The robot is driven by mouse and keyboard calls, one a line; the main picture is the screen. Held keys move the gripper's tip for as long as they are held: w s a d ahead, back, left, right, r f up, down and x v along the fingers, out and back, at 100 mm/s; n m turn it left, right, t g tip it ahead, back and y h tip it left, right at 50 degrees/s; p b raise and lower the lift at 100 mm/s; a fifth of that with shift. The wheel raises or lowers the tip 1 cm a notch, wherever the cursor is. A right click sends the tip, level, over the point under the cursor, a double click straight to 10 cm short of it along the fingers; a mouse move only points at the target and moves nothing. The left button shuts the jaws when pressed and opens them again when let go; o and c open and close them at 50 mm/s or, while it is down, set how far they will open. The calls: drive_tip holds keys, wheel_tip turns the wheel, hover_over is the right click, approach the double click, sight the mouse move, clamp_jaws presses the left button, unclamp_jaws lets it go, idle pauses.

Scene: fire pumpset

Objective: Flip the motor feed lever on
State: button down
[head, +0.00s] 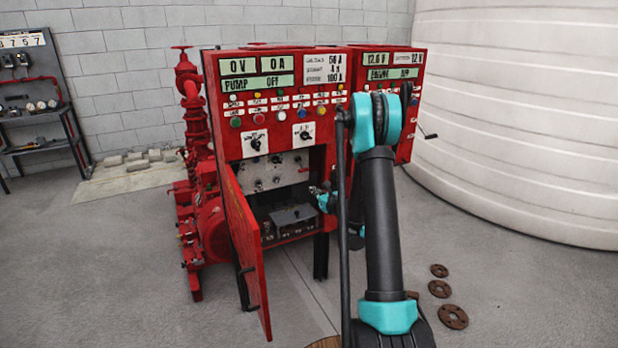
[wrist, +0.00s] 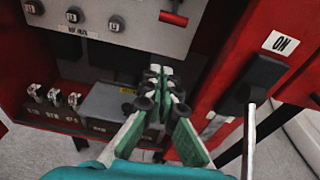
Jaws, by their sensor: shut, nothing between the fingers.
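A black lever switch (wrist: 262,75) sits on a red cabinet face at the right of the wrist view, with an "ON" plate above it. A pale rod (wrist: 249,135) runs down from it, away from the plate. No legible label names it as the motor feed lever. A red-handled lever (wrist: 173,18) is on the pale panel at the top. My gripper (wrist: 155,90) is shut and empty, left of the black switch and apart from it. In the head view my gripper (head: 318,191) is at the open cabinet's right edge, partly hidden by my arm.
The red pump cabinet (head: 262,140) has displays reading "PUMP OFF". Its door (head: 250,255) hangs open toward me. Several small breakers (wrist: 55,95) sit low inside beside a grey box (wrist: 108,105). A large white tank (head: 530,120) stands at right. Several discs (head: 453,316) lie on the floor.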

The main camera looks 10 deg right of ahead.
sight(302, 167)
drive_tip(key=shift+w+d+f, duration=0.1)
drive_tip(key=shift+w+d, duration=0.05)
drive_tip(key=shift+d, duration=0.1)
drive_tip(key=shift+w, duration=0.1)
drive_tip(key=w+a+r, duration=0.2)
drive_tip(key=w+a, duration=0.1)
drive_tip(key=w, duration=0.5)
drive_tip(key=shift+w+r, duration=0.25)
drive_tip(key=shift+r, duration=0.05)
